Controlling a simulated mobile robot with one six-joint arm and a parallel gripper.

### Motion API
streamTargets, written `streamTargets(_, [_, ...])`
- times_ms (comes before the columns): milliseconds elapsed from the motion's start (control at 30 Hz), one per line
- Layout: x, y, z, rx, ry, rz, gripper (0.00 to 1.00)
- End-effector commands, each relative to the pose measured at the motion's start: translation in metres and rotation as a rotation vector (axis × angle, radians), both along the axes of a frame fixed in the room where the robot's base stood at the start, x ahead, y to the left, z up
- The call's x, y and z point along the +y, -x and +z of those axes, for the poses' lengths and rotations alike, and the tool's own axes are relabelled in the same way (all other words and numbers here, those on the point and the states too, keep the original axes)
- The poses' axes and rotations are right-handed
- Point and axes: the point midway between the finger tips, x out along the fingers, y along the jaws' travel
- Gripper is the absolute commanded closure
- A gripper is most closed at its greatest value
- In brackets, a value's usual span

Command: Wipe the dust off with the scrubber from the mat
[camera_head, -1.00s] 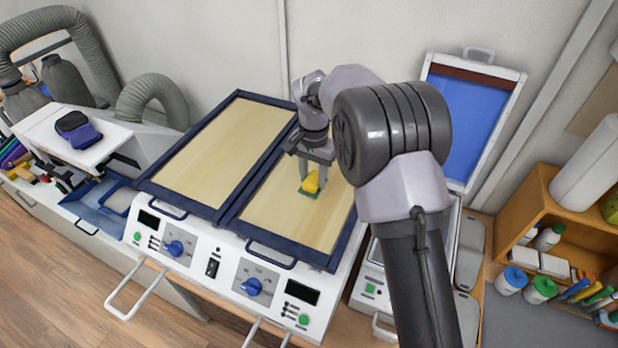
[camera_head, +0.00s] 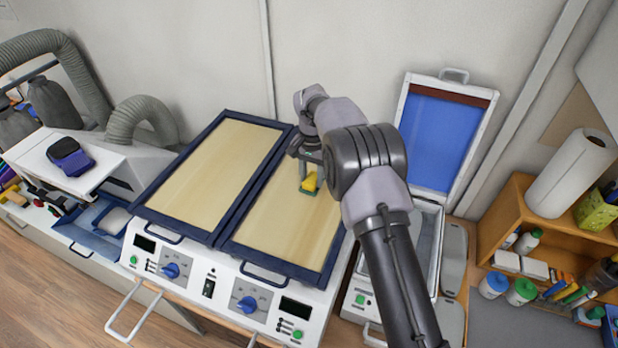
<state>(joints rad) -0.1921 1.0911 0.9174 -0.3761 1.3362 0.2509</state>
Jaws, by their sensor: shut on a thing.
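The scrubber (camera_head: 309,183) is a small yellow sponge with a green underside. My gripper (camera_head: 308,172) points down and is shut on it. The scrubber sits on or just above the right tan mat (camera_head: 283,229), towards its right side; I cannot tell whether it touches. This mat lies in a dark blue frame on a white machine. A second tan mat (camera_head: 217,170) lies in the frame to the left. No distinct dust shows on either mat at this size. My arm hides part of the right mat's far right corner.
A white machine with an open blue-lined lid (camera_head: 441,138) stands right of the mats. A wooden shelf (camera_head: 500,222) with bottles and a paper roll (camera_head: 572,173) is at the far right. Grey hoses (camera_head: 143,118) stand at the left. The raised frame rims border the mats.

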Motion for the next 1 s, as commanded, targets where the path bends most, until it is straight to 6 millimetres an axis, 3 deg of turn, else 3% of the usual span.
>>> streamTargets(267, [0.000, 0.000, 0.001, 0.001, 0.000, 0.000, 0.97])
streamTargets(700, [0.000, 0.000, 0.060, 0.000, -0.001, 0.000, 0.97])
streamTargets(1000, [0.000, 0.000, 0.060, 0.001, 0.000, 0.000, 0.97])
